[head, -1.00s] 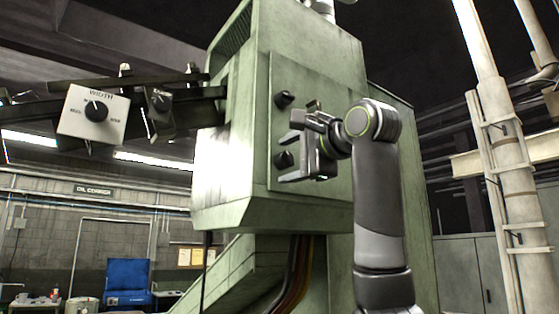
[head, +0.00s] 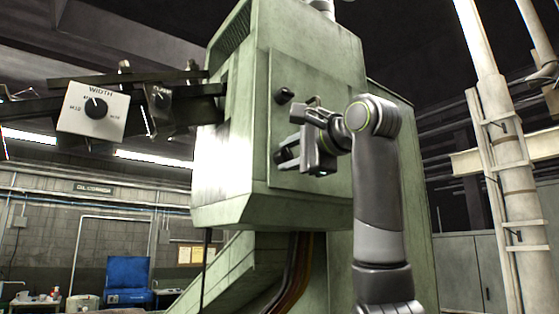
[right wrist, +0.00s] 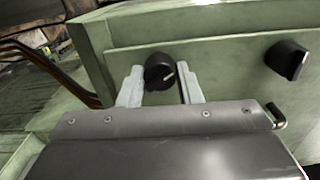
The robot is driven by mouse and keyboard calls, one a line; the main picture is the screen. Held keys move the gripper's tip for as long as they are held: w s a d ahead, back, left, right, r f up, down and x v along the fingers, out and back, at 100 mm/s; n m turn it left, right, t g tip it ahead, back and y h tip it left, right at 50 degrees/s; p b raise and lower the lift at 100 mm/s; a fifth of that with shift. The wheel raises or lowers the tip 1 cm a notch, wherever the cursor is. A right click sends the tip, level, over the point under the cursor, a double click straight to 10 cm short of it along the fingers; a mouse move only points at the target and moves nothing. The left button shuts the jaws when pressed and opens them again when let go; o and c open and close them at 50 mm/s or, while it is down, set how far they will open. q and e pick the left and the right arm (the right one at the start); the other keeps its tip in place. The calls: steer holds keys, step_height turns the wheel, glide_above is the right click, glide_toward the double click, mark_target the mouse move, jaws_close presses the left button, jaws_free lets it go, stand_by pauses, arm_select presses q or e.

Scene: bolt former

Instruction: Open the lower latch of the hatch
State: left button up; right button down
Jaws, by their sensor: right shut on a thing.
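The hatch (head: 318,80) is a flat green panel on the side of the green machine; it also shows in the right wrist view (right wrist: 222,52). The lower latch (right wrist: 159,72) is a round black knob with a pale mark, between the two grey fingers of my right gripper. In the head view my right gripper (head: 285,154) is at the lower part of the panel, shut on this latch and mostly hiding it. The upper latch (head: 284,96), another black knob, is above it and free; the right wrist view shows it at the right (right wrist: 287,60). My left gripper is not in view.
A dark handle (head: 306,106) on the hatch is close to my right gripper; its bent end shows in the right wrist view (right wrist: 278,115). A white WIDTH dial box (head: 92,112) hangs at the left. Cables (head: 296,270) run below the machine housing. A pale pipe (head: 500,130) stands at the right.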

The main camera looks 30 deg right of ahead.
steer(key=shift+f+m+b, duration=0.2)
steer(key=shift+m+b, duration=0.45)
steer(key=shift+m, duration=0.35)
steer(key=shift+r+m+b, duration=0.1)
steer(key=shift+m+b, duration=0.2)
steer(key=shift+m, duration=0.5)
steer(key=shift+m+b, duration=0.65)
steer(key=shift+m, duration=0.15)
steer(key=shift+m+b, duration=0.35)
steer(key=shift+m, duration=0.65)
steer(key=c, duration=0.8)
jaws_free()
steer(key=shift+c, duration=0.2)
